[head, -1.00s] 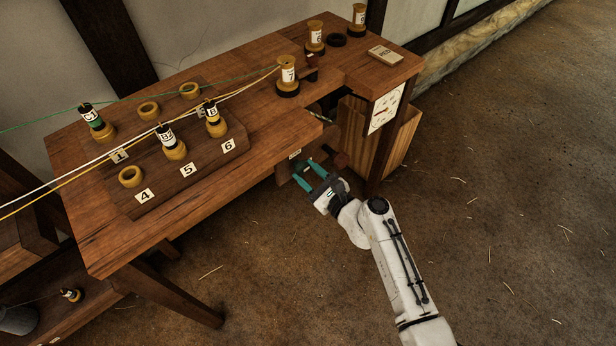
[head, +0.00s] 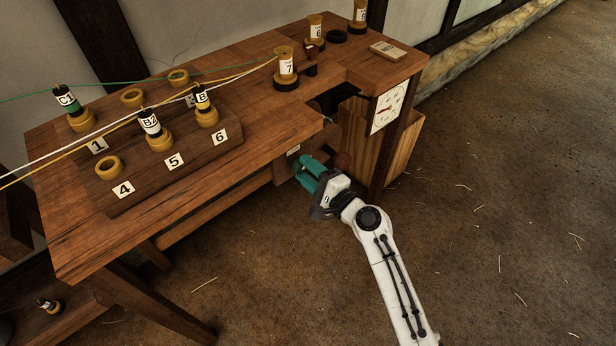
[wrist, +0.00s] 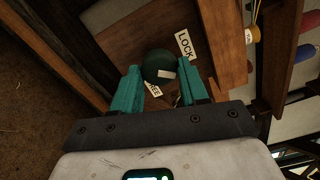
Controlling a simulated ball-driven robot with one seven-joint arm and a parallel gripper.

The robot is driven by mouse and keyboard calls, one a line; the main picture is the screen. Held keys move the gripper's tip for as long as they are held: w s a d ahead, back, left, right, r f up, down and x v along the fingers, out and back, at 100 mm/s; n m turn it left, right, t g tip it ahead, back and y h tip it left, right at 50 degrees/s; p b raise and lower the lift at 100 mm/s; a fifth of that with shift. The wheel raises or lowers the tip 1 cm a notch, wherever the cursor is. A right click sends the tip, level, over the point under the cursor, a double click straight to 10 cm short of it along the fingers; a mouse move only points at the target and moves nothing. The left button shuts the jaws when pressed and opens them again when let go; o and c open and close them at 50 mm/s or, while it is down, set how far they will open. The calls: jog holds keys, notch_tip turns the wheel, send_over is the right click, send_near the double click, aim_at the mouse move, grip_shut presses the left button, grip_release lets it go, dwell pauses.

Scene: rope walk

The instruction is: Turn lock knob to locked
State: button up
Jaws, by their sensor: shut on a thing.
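The lock knob (wrist: 157,62) is a dark green round knob with a white mark near its lower right edge, seen in the wrist view. It sits on a wooden panel under the bench top. A LOCK label (wrist: 185,45) is at its upper right, and a second, partly hidden label (wrist: 153,89), ending in what looks like "EE", is just below it. My gripper (wrist: 161,74) has its teal fingers on both sides of the knob, shut on it. In the head view my gripper (head: 308,172) is at the bench's front, and the knob is hidden there.
The wooden bench (head: 215,160) stands over my gripper and carries spools and a numbered block (head: 185,170). A white dial (head: 387,107) is on its right end, by a wooden bin (head: 405,143). The floor to the right is open, with scattered straw.

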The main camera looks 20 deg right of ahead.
jog(key=n+b, duration=0.3)
jog(key=n, duration=0.1)
jog(key=shift+f, duration=0.2)
jog(key=shift+r+n+b, duration=0.2)
jog(key=shift+n+b, duration=0.85)
jog(key=shift+n, duration=0.45)
jog(key=o, duration=1.1)
jog(key=shift+c, duration=0.2)
jog(key=v, duration=1)
jog(key=shift+s+b, duration=0.3)
jog(key=shift+s, duration=0.1)
jog(key=shift+d+r, duration=0.1)
